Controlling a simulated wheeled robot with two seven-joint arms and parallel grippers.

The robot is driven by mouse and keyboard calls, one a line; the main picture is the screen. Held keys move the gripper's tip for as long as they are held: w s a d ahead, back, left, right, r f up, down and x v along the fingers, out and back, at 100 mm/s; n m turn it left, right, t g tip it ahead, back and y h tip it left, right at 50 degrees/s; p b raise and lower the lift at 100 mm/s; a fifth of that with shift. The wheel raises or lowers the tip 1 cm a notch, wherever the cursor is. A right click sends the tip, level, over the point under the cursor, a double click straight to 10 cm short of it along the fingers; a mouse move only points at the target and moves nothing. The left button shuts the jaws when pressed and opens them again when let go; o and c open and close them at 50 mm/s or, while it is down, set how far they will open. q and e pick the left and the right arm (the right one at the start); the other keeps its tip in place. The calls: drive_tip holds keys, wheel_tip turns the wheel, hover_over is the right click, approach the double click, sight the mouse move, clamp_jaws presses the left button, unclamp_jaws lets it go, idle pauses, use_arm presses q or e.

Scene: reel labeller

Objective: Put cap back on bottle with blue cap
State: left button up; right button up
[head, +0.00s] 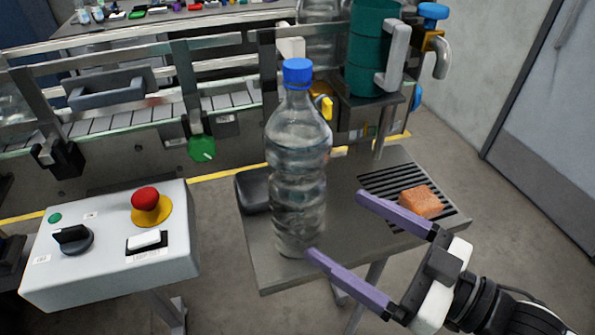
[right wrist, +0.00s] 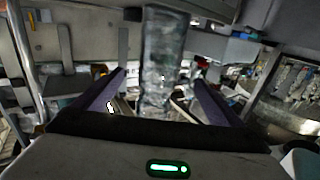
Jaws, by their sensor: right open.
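A clear plastic bottle (head: 298,160) stands upright on a small grey side table (head: 265,262). A blue cap (head: 297,71) sits on top of its neck; I cannot tell how tightly it is seated. My right gripper (head: 334,225) is open, to the right of the bottle's lower part, with its purple fingers pointing towards it. In the right wrist view the bottle (right wrist: 163,60) shows in the gap between the two open fingers (right wrist: 160,80), and its cap is out of the picture. My left gripper is not in view.
An orange sponge (head: 420,202) lies on the slotted drain at the table's right. A control box (head: 110,250) with a red stop button stands at left. A conveyor (head: 120,122) runs behind, and a green cylinder (head: 372,50) stands behind the bottle at right.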

sight(296, 197)
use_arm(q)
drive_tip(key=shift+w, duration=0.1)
use_arm(e)
drive_tip(key=x, duration=1)
drive_tip(key=shift+w+a, duration=0.15)
drive_tip(key=shift+c, duration=0.2)
drive_tip(key=c, duration=2.1)
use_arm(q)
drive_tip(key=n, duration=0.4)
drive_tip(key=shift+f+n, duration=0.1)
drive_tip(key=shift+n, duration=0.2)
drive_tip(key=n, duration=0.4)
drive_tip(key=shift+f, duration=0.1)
